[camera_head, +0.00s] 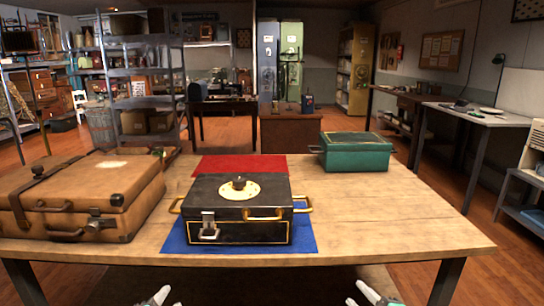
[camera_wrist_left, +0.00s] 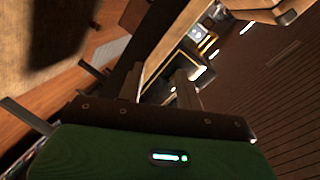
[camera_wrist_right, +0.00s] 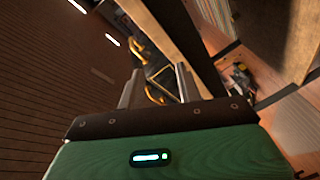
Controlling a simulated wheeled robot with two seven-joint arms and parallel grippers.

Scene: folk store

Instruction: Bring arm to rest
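My left gripper (camera_head: 160,297) and my right gripper (camera_head: 368,294) show only in part at the bottom edge of the head view, in front of the table and apart from everything on it. In the left wrist view the left gripper's fingers (camera_wrist_left: 158,82) are spread with nothing held between them. In the right wrist view the right gripper's fingers (camera_wrist_right: 157,82) are also spread and empty. A black box (camera_head: 240,231) with brass handles and a round dial on its lid sits closed on a blue mat (camera_head: 303,238).
The wooden table (camera_head: 400,222) lies ahead, its right front part clear. A brown leather suitcase (camera_head: 80,196) sits at its left, a green metal box (camera_head: 357,156) at the back right. A red mat (camera_head: 240,165) lies behind the black box. Shelves stand farther back.

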